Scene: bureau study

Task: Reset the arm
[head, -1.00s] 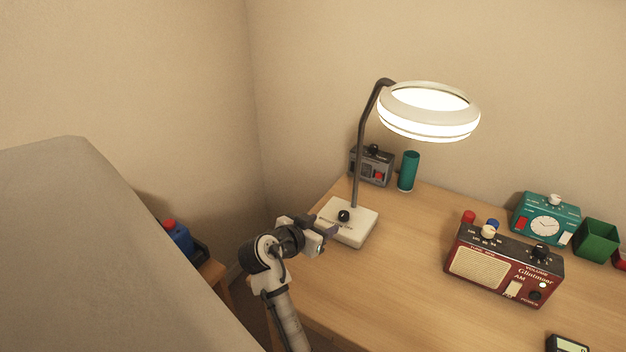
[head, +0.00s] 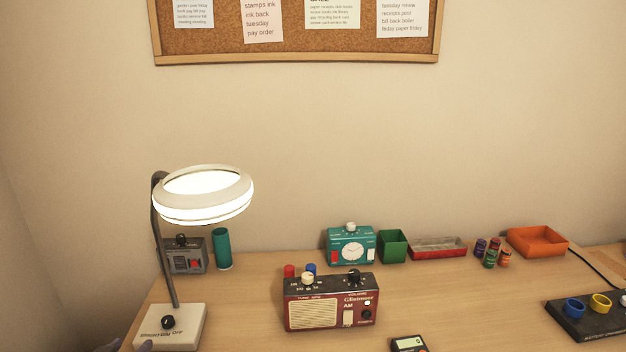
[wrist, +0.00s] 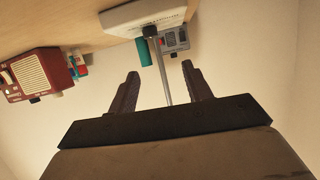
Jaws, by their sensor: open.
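My gripper (wrist: 160,70) is open and empty in the wrist view, its two dark fingers apart. The wrist view is upside down, with the lamp's white base (wrist: 143,19) and thin stem beyond the fingers, and I see nothing between them that is held. In the head view only what look like my fingertips (head: 126,346) show at the bottom left edge, beside the lamp base (head: 172,328). The rest of my arm is out of that view. The ring lamp (head: 203,214) is lit.
A corkboard (head: 290,45) hangs above.

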